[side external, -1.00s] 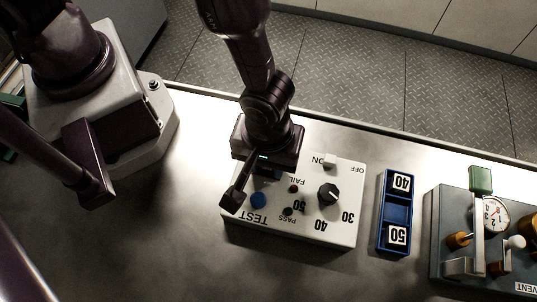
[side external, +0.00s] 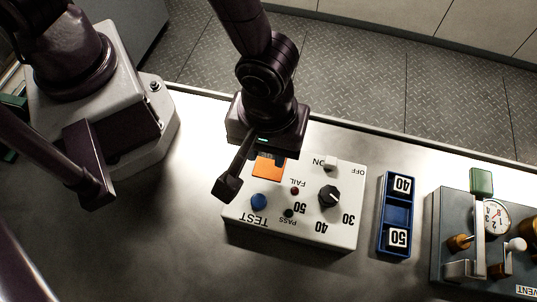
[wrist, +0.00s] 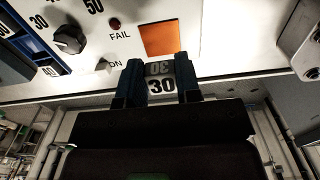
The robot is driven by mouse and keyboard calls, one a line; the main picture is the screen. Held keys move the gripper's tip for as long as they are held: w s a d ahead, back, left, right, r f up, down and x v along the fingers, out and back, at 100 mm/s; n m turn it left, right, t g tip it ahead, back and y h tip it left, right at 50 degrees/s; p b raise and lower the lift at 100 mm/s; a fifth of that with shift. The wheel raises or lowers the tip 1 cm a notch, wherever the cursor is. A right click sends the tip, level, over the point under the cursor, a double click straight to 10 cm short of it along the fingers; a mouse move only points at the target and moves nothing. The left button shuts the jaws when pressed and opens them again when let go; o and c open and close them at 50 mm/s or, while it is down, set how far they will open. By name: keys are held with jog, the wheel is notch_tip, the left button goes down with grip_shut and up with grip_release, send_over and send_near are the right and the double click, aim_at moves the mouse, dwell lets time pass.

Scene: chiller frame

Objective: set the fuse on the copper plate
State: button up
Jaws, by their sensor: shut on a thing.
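The fuse (wrist: 161,85), a small block marked 30, is clamped between the two dark blue fingers of my gripper (wrist: 160,72) in the wrist view. The copper plate (wrist: 164,40) is an orange square on the white test box, bare and just beyond the fuse. It also shows in the side view (side external: 269,167), partly covered by my gripper's body. My gripper is over the back edge of the box, on the far side of the plate. The fuse and fingertips are hidden in the side view, and its height above the box cannot be told.
The white test box (side external: 325,224) has a black knob (side external: 329,196), a white ON/OFF switch (side external: 330,163) and a blue button (side external: 259,201). Right of it, a blue rack (side external: 397,216) holds blocks marked 40 and 50 with an empty middle slot. A grey gauge unit (side external: 455,210) stands further right.

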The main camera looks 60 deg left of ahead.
aim_at(268, 157)
jog(key=shift+f, duration=2.55)
jog(key=o, duration=0.9)
jog(key=shift+f, duration=0.1)
